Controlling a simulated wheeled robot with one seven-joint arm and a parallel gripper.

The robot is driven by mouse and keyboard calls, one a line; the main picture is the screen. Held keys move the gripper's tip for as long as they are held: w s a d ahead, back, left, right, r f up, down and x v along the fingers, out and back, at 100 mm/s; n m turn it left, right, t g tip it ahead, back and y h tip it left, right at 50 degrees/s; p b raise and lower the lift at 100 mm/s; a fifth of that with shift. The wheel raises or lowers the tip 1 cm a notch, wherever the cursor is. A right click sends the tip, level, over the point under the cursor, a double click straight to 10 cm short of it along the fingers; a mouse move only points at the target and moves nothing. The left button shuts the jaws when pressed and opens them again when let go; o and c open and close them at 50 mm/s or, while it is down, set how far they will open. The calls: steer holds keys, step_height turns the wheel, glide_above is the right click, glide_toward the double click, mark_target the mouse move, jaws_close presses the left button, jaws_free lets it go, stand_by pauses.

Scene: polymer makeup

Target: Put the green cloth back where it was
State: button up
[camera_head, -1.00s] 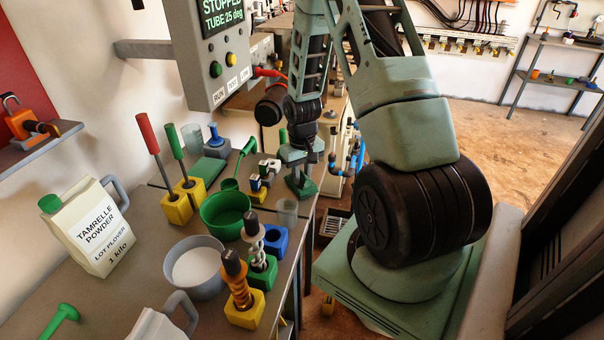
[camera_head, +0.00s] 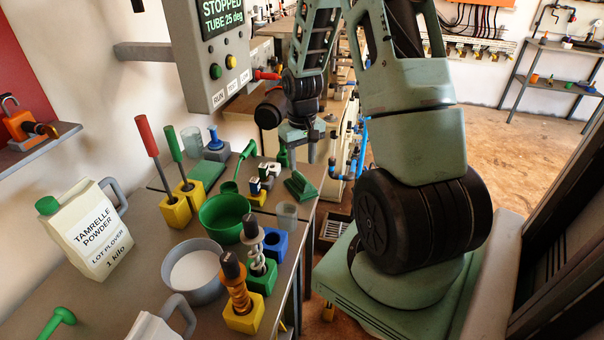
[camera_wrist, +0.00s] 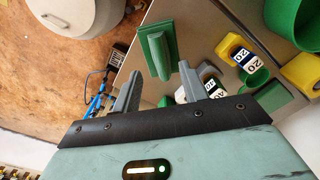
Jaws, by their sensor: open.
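The green cloth (camera_head: 301,187), a folded piece with a raised ridge, rests on the grey table near its right edge. In the wrist view the cloth (camera_wrist: 157,50) lies just beyond my fingertips, apart from them. My gripper (camera_wrist: 160,70) is open with nothing between its fingers. In the head view my gripper (camera_head: 302,142) is above the cloth, with its fingers only partly visible. A flat green piece (camera_head: 207,169) lies farther left on the table; I cannot tell what it is.
Small numbered blocks (camera_head: 262,177) stand left of the cloth, and a clear cup (camera_head: 287,215) stands in front of it. A green bowl (camera_head: 224,216) and yellow tool holders (camera_head: 181,208) are farther left. The table's right edge is close to the cloth.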

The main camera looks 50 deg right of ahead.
mark_target(302, 177)
step_height(302, 177, up, 5)
steer(key=a+r+n, duration=0.2)
steer(key=a+n, duration=0.1)
steer(key=a, duration=0.8)
steer(key=a+r+n, duration=0.2)
steer(key=a+r, duration=0.1)
steer(key=a, duration=0.8)
steer(key=s+a+r+n, duration=0.2)
steer(key=s+a+n, duration=0.5)
steer(key=s+a, duration=0.9)
steer(key=shift+s+a+r+y, duration=0.3)
steer(key=shift+s+a+r, duration=0.1)
steer(key=shift+a, duration=0.85)
